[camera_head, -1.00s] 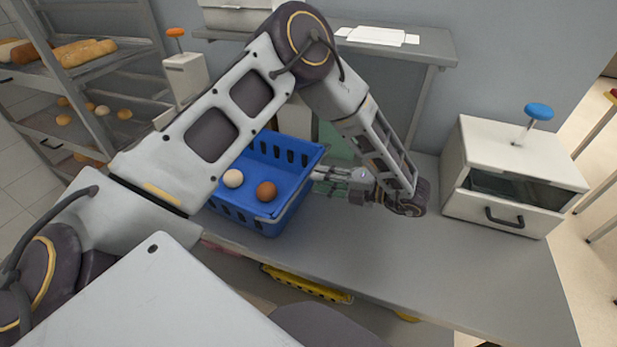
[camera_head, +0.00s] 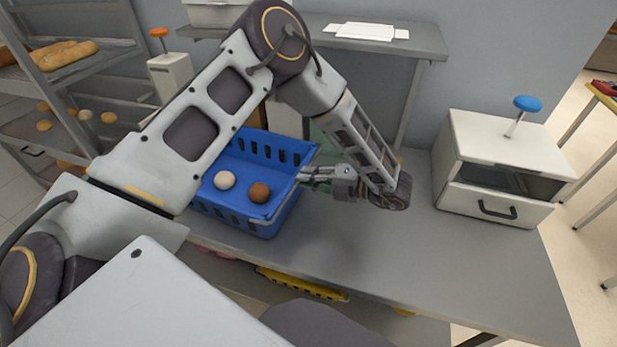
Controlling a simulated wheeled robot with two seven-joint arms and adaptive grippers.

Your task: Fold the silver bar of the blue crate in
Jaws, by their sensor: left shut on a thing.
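The blue crate (camera_head: 282,147) stands on the grey table, with a white egg-like ball (camera_head: 225,180) and a brown one (camera_head: 259,192) in it. The silver bar (camera_head: 277,208) shows as a thin pale line along the crate's right side. My left gripper (camera_head: 304,178) is at that right side, its fingers pointing left, shut on the silver bar. The grip itself is small and partly hidden by the fingers. My left arm passes over the crate and hides its left part. My right gripper is not in view.
A white box (camera_head: 505,148) with a blue-knobbed lever and a dark-handled drawer stands at the right. Bread racks (camera_head: 85,95) stand at the left. A shelf (camera_head: 420,42) runs along the wall. The table (camera_head: 430,262) is clear in front of the white box.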

